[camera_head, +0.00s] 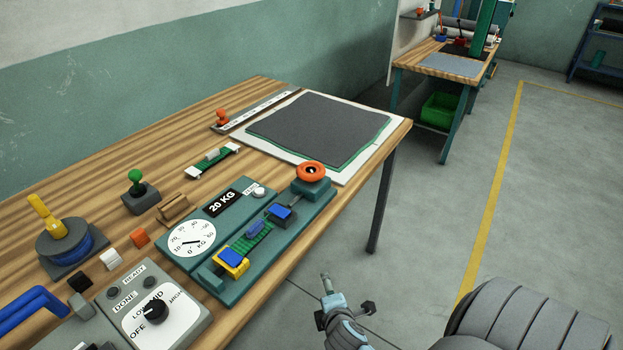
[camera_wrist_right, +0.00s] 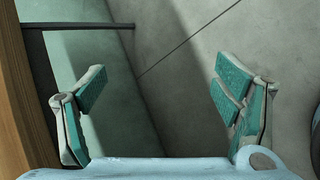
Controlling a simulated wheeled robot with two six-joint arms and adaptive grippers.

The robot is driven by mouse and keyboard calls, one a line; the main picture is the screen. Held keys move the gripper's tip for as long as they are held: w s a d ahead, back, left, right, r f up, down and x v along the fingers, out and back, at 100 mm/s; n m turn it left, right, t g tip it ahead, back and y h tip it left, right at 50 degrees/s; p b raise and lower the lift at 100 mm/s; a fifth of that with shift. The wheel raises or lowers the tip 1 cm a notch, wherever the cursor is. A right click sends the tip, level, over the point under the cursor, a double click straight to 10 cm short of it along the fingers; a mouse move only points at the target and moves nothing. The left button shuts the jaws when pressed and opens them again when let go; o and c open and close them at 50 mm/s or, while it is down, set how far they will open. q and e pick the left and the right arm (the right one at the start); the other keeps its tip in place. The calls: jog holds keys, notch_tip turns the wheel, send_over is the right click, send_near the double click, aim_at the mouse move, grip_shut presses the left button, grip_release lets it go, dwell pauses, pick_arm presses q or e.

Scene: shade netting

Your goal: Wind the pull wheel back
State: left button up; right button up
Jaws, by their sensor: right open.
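The pull wheel is an orange round wheel (camera_head: 311,171) with a dark hub, at the far right end of the teal pull tester (camera_head: 317,190) on the wooden bench. A green netting strip (camera_head: 252,238) spans between a yellow clamp with a blue top (camera_head: 232,262) and a dark sliding clamp with a blue top (camera_head: 281,214). The dial (camera_head: 192,238) faces up beside a "20 KG" plate (camera_head: 223,203). My right gripper (camera_head: 347,296) is open and empty off the bench's front edge, below the wheel in the picture. The right wrist view shows its spread fingers (camera_wrist_right: 160,105) above the floor. My left gripper is out of view.
A control box with a black knob (camera_head: 155,310) is at the near left.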

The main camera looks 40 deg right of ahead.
notch_tip(320, 180, up, 9)
jog(key=w+d+n+t+h, duration=0.1)
jog(key=w+d+h, duration=0.1)
jog(key=n+t+h, duration=0.3)
jog(key=n+t, duration=0.3)
jog(key=n, duration=0.8)
send_near(311, 174)
jog(key=shift+n, duration=0.3)
jog(key=x, duration=0.3)
jog(key=b+x, duration=0.1)
jog(key=x, duration=0.6)
jog(key=shift+w+d+f, duration=0.25)
jog(key=shift+w+f, duration=0.05)
jog(key=shift+f, duration=0.1)
jog(key=shift+w+d+r, duration=0.1)
jog(key=shift+w+d, duration=0.15)
jog(key=shift+w, duration=0.1)
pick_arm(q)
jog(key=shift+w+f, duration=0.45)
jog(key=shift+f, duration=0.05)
pick_arm(e)
jog(key=c, duration=1.2)
